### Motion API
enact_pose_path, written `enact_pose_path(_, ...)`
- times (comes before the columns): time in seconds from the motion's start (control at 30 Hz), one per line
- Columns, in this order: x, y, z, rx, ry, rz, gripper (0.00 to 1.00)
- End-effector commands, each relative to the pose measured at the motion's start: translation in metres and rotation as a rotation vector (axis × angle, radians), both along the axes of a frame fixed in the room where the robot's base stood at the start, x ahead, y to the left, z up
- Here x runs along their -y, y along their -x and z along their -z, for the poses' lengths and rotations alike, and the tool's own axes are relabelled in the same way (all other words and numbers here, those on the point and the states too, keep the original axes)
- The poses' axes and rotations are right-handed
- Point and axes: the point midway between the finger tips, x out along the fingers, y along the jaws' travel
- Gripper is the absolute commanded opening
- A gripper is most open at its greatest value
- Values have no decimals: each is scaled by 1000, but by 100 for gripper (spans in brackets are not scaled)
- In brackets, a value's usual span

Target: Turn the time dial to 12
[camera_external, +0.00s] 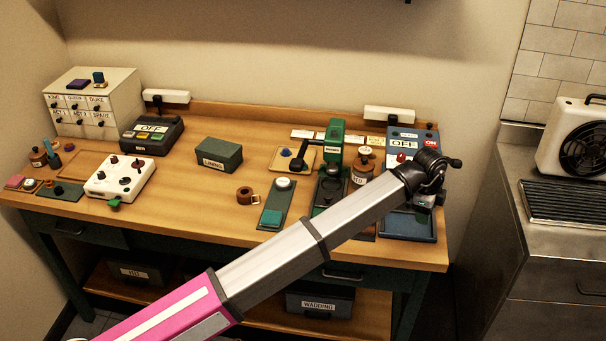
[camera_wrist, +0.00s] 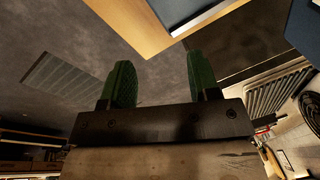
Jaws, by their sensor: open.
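The time dial cannot be made out by its label. A white box (camera_external: 121,177) with several dark knobs and a green tab stands at the table's left front. A blue panel (camera_external: 428,137) with red parts stands at the right end, partly hidden by my arm. My gripper (camera_external: 425,200) is at the table's right end, in front of the blue panel and far from the white box. In the wrist view my gripper (camera_wrist: 158,82) shows two green fingers spread apart with nothing between them.
A metal counter with a white heater (camera_external: 574,137) stands at right.

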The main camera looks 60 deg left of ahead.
Motion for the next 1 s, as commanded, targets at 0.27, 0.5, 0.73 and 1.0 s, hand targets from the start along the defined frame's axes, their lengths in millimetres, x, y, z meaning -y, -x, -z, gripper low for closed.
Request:
enact_pose_path(0.27, -91, -76, -103, -140, -64, 465, 56)
enact_pose_path(0.5, -112, -121, -154, -161, -79, 726, 56)
enact_pose_path(0.73, -114, -135, -167, -157, -86, 808, 56)
enact_pose_path(1.0, -114, -134, -148, -157, -87, 810, 56)
